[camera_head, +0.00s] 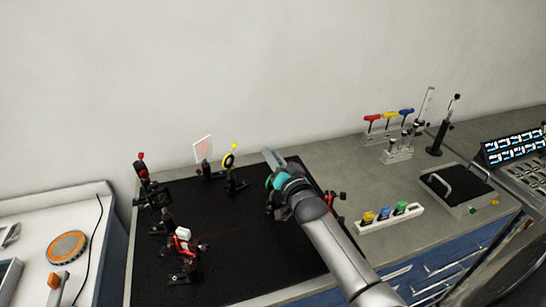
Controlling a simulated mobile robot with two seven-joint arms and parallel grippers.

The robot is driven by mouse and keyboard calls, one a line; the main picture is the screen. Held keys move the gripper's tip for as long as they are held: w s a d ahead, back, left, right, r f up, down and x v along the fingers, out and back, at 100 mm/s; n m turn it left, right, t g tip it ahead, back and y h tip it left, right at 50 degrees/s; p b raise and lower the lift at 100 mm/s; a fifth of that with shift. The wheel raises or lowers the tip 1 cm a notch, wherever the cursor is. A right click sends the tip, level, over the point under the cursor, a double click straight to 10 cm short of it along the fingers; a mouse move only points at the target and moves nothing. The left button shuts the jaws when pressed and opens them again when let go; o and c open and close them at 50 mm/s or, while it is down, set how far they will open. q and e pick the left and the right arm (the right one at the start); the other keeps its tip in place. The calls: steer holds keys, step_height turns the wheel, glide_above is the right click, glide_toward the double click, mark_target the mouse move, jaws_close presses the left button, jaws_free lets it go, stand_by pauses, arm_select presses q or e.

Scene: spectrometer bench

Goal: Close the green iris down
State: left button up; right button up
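My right arm comes in from the lower right, and its gripper (280,181) is over the right part of the black breadboard (215,265). A small green part (269,182), likely the green iris, shows at the left edge of the gripper. The gripper hides most of it, so I cannot tell whether they touch or how far the iris is open. The fingertips are too small and covered to show whether they are open or shut. My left gripper is not in view.
A yellow-marked round mount (229,161), a white card (203,150), a red-topped mount (142,170) and a red-and-white device (183,237) stand on the breadboard. To the right are a white holder (375,223) with coloured pieces and a rack of coloured-handled tools (390,118).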

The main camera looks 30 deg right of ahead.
jaws_close()
steer(key=shift+a, duration=0.1)
stand_by(0.3)
steer(key=s+a+n+t+y+b, duration=0.1)
steer(key=a+n+t+y+b, duration=0.1)
steer(key=n+b, duration=0.4)
steer(key=s+a+r+n+t+y+b, duration=0.1)
steer(key=n+y+b, duration=0.5)
steer(key=n, duration=0.7)
steer(key=shift+s+a+t+y+b, duration=0.35)
steer(key=shift+s+a+t+y, duration=0.15)
steer(key=shift+a+t, duration=1.05)
steer(key=shift+a+r+n+g, duration=0.1)
steer(key=shift+a+n+g, duration=0.15)
steer(key=shift+n, duration=0.05)
steer(key=shift+o, duration=2.1)
jaws_free()
